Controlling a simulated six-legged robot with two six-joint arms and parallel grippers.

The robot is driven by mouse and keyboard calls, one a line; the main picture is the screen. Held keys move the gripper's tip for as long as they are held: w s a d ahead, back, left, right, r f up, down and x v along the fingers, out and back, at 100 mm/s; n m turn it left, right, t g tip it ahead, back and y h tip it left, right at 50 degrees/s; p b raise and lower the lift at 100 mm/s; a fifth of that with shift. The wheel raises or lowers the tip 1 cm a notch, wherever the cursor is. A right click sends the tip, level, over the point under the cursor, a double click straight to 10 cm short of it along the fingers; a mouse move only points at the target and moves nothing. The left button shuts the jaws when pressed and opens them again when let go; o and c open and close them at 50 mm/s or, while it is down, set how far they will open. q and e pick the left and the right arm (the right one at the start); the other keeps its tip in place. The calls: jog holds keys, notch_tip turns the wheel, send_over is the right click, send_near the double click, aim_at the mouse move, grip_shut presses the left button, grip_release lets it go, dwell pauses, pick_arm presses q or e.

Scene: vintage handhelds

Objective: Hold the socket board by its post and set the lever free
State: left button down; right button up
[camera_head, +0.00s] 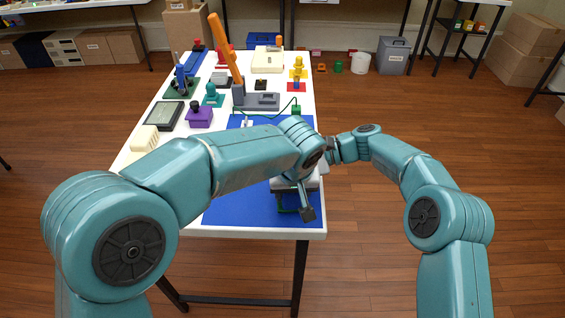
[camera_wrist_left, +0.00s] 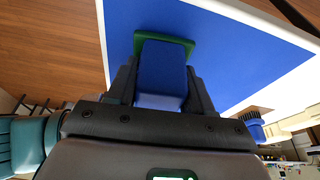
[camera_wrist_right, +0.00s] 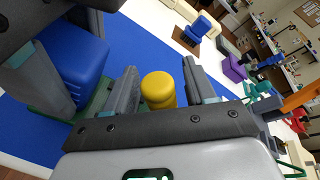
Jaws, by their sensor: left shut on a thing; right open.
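The socket board shows as a green plate (camera_wrist_left: 165,36) with a blue post (camera_wrist_left: 163,72) standing on it. My left gripper (camera_wrist_left: 163,84) is shut on this post, one finger on each side. The post also shows at the left of the right wrist view (camera_wrist_right: 75,52). A yellow round-topped cylinder (camera_wrist_right: 160,88) stands between the spread fingers of my right gripper (camera_wrist_right: 160,74), which is open. I cannot tell whether the cylinder is the lever's end. In the head view my left gripper (camera_head: 298,203) is over the mat's front; my arm hides most of the board and the right gripper.
The blue mat (camera_head: 235,208) covers the front of the white table, mostly bare on its left. Behind stand a tilted orange bar (camera_head: 226,48) in a grey base (camera_head: 262,101), a purple block (camera_head: 199,117), a dark-framed tray (camera_head: 165,116) and a cream box (camera_head: 144,138).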

grip_shut()
jog(key=shift+w+r+m+g, duration=0.25)
jog(key=shift+w+m+g, duration=0.15)
jog(key=shift+m, duration=0.4)
jog(key=shift+w+r+m+g, duration=0.25)
jog(key=shift+w+m+g, duration=0.15)
jog(key=shift+m, duration=0.4)
grip_release()
jog(key=shift+s, duration=0.1)
